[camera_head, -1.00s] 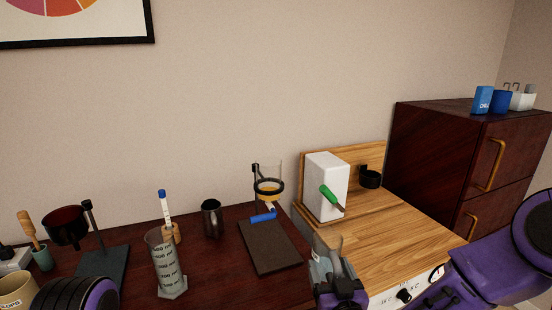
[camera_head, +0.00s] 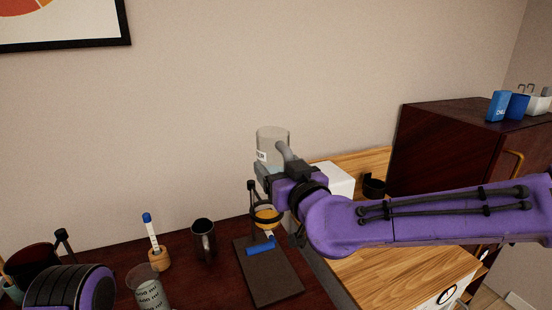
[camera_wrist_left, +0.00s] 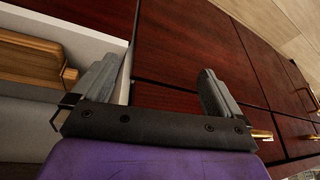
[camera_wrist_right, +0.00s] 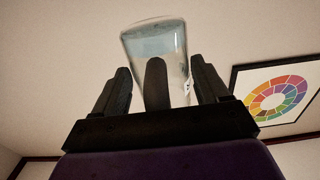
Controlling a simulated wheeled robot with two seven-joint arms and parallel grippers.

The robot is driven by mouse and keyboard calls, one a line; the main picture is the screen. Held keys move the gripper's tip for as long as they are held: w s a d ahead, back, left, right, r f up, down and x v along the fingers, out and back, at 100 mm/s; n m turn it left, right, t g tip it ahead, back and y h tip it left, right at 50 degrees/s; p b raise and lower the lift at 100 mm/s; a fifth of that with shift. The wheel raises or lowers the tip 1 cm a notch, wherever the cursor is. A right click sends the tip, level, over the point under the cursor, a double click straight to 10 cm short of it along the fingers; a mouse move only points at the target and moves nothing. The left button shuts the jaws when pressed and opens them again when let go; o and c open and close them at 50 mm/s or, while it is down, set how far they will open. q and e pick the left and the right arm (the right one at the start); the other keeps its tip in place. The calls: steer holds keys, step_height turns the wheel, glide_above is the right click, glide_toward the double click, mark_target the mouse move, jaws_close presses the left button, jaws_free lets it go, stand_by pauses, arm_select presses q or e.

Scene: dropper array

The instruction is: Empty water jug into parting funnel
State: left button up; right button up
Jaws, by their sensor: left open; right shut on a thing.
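The clear water jug (camera_head: 272,143) has a label and a grey handle, and bluish water shows low in it. My right gripper (camera_head: 280,163) is shut on the handle and holds the jug high, roughly upright. In the right wrist view the jug (camera_wrist_right: 155,48) stands beyond the fingers, with the dark handle between them. The parting funnel (camera_head: 266,214) holds yellow liquid in a black ring on its stand, with a blue part below. The jug appears above it; my right gripper partly hides the funnel's top. My left gripper (camera_wrist_left: 155,85) is open and empty, facing dark cabinet fronts.
A white box (camera_head: 336,180) is behind my right arm, on the wooden top (camera_head: 395,262).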

steer(key=shift+w+d+r+g+p, duration=0.25)
steer(key=shift+w+r+g+p, duration=0.05)
steer(key=shift+p, duration=0.6)
steer(key=s+p, duration=0.1)
steer(key=p, duration=0.1)
steer(key=s+g+p, duration=0.1)
steer(key=shift+s+a+r+p, duration=0.1)
steer(key=shift+s+r+p, duration=0.1)
steer(key=shift+r+p, duration=0.15)
steer(key=shift+w+f+p, duration=0.1)
steer(key=shift+f+p, duration=0.15)
steer(key=shift+p, duration=0.15)
steer(key=shift+w+f+g+p, duration=0.3)
steer(key=shift+f, duration=0.15)
steer(key=shift+s, duration=0.3)
steer(key=shift+w+d+r+n, duration=0.3)
steer(key=shift+w+d+n, duration=0.05)
steer(key=shift+n, duration=0.05)
arm_select(q)
step_height(320, 180, up, 7)
arm_select(e)
steer(key=d+n+g+y, duration=0.1)
steer(key=w+r+n+g+y, duration=0.1)
steer(key=y, duration=0.1)
steer(key=d+r+n+g+y, duration=0.1)
steer(key=n+y, duration=0.1)
steer(key=shift+w+d+r, duration=0.2)
steer(key=shift+d, duration=0.15)
steer(key=shift+a, duration=0.1)
